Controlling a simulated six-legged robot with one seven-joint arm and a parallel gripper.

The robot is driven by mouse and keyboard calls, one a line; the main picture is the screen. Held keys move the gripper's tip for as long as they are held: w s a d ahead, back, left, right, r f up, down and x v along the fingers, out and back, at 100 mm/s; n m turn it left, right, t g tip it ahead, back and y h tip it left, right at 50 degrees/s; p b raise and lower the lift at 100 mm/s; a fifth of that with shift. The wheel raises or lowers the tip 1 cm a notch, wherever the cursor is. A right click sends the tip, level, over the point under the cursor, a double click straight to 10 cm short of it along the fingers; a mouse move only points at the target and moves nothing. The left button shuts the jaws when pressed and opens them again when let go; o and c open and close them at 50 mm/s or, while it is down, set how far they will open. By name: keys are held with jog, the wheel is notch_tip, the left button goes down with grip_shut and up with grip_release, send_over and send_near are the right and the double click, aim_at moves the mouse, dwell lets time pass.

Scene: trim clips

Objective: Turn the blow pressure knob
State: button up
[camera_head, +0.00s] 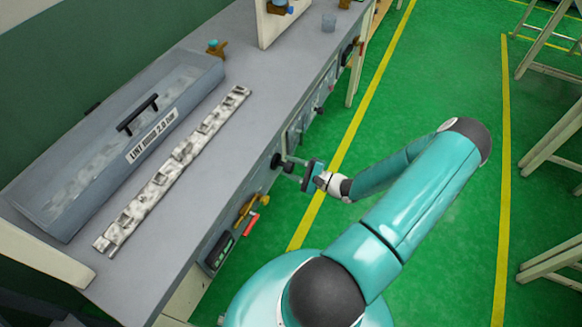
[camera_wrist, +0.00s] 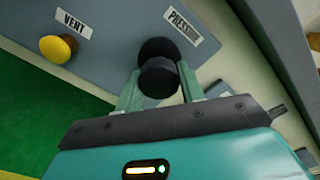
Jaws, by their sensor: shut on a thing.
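The black pressure knob (camera_wrist: 158,76) is on the grey front panel of the bench, beside a white label (camera_wrist: 182,26) that reads PRESSURE. My gripper (camera_wrist: 158,92) has its two green-grey fingers on either side of the knob and is shut on it. In the head view my gripper (camera_head: 294,169) reaches the bench front from the right, at the knob (camera_head: 277,161). The fingers partly cover the knob's sides.
A yellow knob (camera_wrist: 58,48) with a VENT label (camera_wrist: 74,22) is on the same panel. A grey lidded box (camera_head: 120,140) and a mottled strip (camera_head: 170,172) lie on the bench top (camera_head: 235,150).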

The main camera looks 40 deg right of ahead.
jog(key=shift+n, duration=1.3)
jog(key=o, duration=1)
jog(key=shift+c, duration=0.2)
